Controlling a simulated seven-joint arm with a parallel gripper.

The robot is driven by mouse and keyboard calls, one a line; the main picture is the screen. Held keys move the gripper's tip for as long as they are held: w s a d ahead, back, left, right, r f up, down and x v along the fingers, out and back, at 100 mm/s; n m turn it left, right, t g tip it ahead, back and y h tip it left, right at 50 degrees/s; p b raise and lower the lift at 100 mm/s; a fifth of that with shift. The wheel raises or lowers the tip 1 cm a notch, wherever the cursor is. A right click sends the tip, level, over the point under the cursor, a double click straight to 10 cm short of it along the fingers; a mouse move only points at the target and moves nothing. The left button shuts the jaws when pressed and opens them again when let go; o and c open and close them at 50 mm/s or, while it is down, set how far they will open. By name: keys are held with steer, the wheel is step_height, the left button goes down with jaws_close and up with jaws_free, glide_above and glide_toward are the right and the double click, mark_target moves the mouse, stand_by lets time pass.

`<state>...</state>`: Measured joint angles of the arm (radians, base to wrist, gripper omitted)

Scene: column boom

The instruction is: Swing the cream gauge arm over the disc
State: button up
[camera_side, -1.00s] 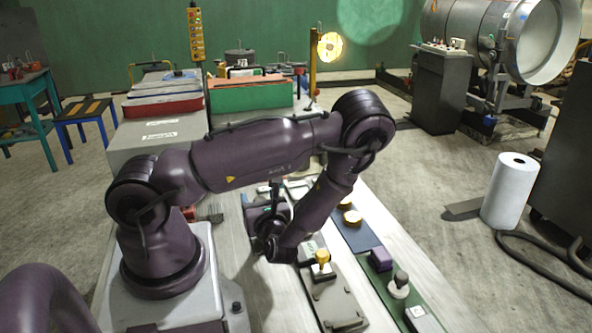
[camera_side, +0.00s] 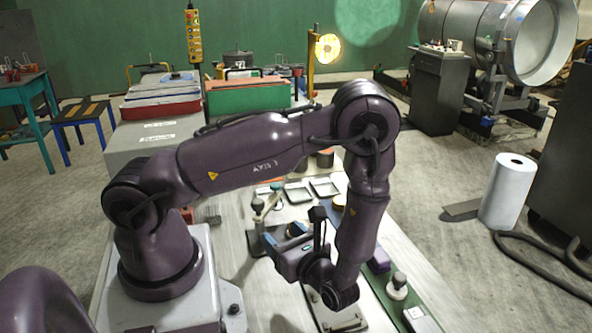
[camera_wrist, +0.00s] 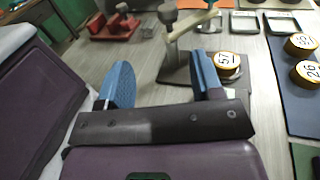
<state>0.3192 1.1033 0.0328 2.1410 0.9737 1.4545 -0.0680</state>
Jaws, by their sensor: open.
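The gauge stands on a dark base plate (camera_wrist: 178,72), with a cream arm (camera_wrist: 192,23) and a grey knob (camera_wrist: 167,12) on its upright. In the wrist view the cream arm points up and right, apart from the disc. The gauge's knob (camera_side: 257,204) also shows in the side view. A yellow-rimmed disc (camera_wrist: 229,62) marked 57 sits at the plate's right; my right finger hides its left edge in the picture. My gripper (camera_wrist: 160,78) is open and empty, its blue fingers wide apart, on the near side of the gauge. It also shows in the side view (camera_side: 285,240).
Two more numbered discs (camera_wrist: 301,45) (camera_wrist: 307,73) lie on a blue mat (camera_wrist: 285,92) at the right. A red fixture (camera_wrist: 114,27) is at the upper left of the wrist view. Shallow trays (camera_side: 297,193) lie behind the gauge. A knobbed post (camera_side: 397,287) stands on a green mat at the right.

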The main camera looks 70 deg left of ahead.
steer(key=d+r+n+t+h, duration=0.3)
steer(key=r+n+h, duration=0.3)
steer(key=r+h, duration=0.2)
steer(key=d+r+n+t+h, duration=0.4)
steer(key=d+r+n+h, duration=0.2)
steer(key=r, duration=0.6)
steer(key=shift+s+d+n+t+h, duration=0.25)
steer(key=shift+n+h, duration=0.55)
steer(key=shift+h, duration=0.5)
steer(key=shift+r, duration=0.1)
